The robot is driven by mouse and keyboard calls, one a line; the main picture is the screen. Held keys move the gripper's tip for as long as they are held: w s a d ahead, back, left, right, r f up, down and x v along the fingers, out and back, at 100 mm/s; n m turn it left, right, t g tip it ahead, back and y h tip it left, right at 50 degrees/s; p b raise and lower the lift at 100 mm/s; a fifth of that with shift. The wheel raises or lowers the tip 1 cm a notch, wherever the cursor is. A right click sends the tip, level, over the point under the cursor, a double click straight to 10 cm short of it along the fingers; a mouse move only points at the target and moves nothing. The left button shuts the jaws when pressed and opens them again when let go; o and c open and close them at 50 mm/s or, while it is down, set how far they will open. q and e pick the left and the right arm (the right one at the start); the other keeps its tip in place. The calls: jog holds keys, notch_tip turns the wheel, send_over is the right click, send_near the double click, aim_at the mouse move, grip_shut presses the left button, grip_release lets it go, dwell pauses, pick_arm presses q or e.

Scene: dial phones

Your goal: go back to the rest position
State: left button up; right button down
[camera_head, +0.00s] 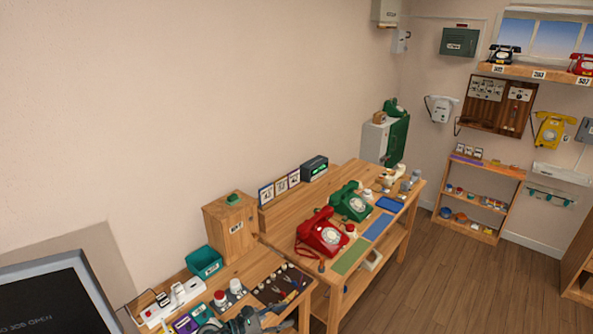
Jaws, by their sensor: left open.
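My left gripper (246,321) shows at the bottom edge, partly cut off by the frame. It is open, over the front of the near wooden workbench (262,262). No object can be made out between its fingers. My right gripper is not in view. A red dial phone (322,232) and a green dial phone (351,202) stand on the farther wooden bench, well beyond the left gripper.
Close to the gripper are a dark tool mat (281,286), a teal bin (204,262), a white power strip (172,303) and small red-and-white parts. A wooden box (231,228) stands behind. A dark screen (55,300) fills the lower left. Wooden floor (440,290) is clear at right.

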pick_arm(q)
jog(key=s+a+r+n+t+y, duration=0.2)
jog(key=a+n+t+y, duration=0.25)
jog(key=n+t, duration=1.15)
jog(key=s+a+f+n+g+y, duration=0.75)
jog(key=a+f+n+y, duration=0.3)
jog(key=n, duration=1.15)
jog(key=s+a+f+n+g, duration=0.1)
jog(key=s+f+n+g, duration=0.3)
jog(key=s, duration=0.5)
jog(key=s+f+n+g, duration=0.4)
jog(key=s, duration=0.5)
jog(key=s+a+f+n+g, duration=0.1)
jog(key=s+f+n+g, duration=0.25)
jog(key=s, duration=0.55)
notch_tip(320, 180, down, 27)
jog(key=s+g, duration=0.2)
jog(key=s+a+f+g, duration=0.1)
jog(key=s+a+f, duration=0.2)
jog(key=s+f, duration=1.2)
jog(key=shift+s, duration=0.85)
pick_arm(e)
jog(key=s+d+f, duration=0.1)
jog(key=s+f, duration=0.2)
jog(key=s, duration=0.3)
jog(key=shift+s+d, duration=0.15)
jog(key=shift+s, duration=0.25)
